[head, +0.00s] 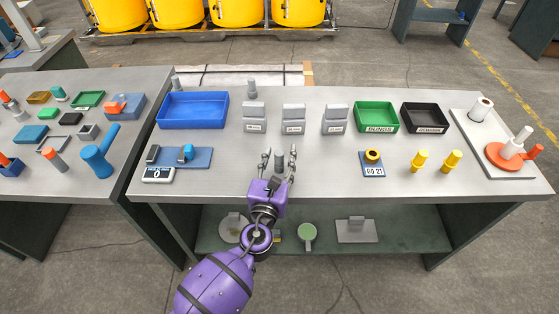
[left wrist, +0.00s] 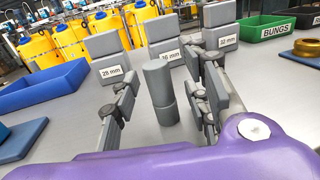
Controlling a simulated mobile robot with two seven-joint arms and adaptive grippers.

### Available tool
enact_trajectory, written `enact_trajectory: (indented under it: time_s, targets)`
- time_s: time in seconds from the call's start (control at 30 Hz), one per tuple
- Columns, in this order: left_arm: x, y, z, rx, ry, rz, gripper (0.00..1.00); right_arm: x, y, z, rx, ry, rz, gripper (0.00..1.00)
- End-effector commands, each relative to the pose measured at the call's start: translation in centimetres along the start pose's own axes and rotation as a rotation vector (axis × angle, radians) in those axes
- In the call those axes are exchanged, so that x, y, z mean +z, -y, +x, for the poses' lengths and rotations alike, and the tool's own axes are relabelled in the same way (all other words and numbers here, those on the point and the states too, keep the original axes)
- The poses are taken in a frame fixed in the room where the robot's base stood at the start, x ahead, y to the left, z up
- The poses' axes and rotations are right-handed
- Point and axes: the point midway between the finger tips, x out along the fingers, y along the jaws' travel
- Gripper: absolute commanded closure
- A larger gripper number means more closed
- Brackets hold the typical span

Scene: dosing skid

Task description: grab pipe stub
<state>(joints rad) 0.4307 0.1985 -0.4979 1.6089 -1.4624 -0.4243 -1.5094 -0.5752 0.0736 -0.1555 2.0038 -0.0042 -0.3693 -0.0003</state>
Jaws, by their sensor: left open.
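A grey upright cylinder, the pipe stub (head: 279,161), stands on the grey table near its front edge. In the left wrist view the pipe stub (left wrist: 160,88) shows a wider upper part above a narrower lower part. My left gripper (head: 279,156) is open, with one finger on each side of the stub. In the left wrist view a gap shows between the stub and the left finger of my gripper (left wrist: 162,98); the right finger is closer, and I cannot tell if it touches. The right gripper is not in view.

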Motion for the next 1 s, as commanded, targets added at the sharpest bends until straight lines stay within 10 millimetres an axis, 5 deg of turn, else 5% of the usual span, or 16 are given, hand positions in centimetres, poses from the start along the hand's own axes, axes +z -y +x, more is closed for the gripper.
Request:
enact_trajectory:
  time_s: [0.27, 0.6, 1.0]
  targets:
    - [-0.1, 0.0, 0.35, 0.0, -0.001, -0.001, 0.57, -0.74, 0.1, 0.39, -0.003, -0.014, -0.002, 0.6]
    - [-0.11, -0.01, 0.33, 0.0, -0.002, -0.001, 1.0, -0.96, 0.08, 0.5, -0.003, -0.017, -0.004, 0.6]
    - [0.56, -0.02, 0.36, 0.001, 0.0, -0.001, 1.0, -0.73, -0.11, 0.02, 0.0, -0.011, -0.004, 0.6]
